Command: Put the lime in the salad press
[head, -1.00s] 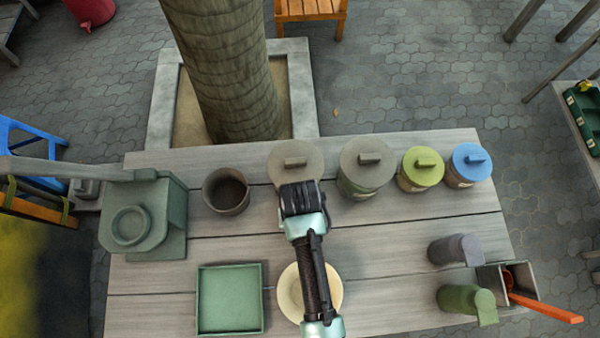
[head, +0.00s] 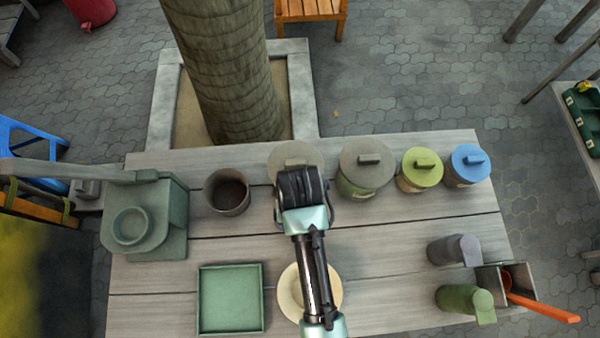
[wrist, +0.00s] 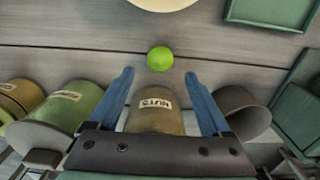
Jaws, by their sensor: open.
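The lime (wrist: 159,59) is bright green and lies on the grey wooden table between the cream plate and the NUTS canister. In the head view it is hidden by my arm. My gripper (wrist: 159,73) is open and empty, its two blue fingers apart, with the lime just beyond the gap between the fingertips. In the head view my wrist covers the fingers. The salad press (head: 145,215) looks like the grey-green device with a round ring and long handle at the table's left end.
The NUTS canister (wrist: 155,110) shows between my fingers. Lidded canisters (head: 366,168) stand to its right in the head view, a dark pot (head: 228,192) to its left. The cream plate (head: 288,290) and green tray (head: 230,300) lie in front.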

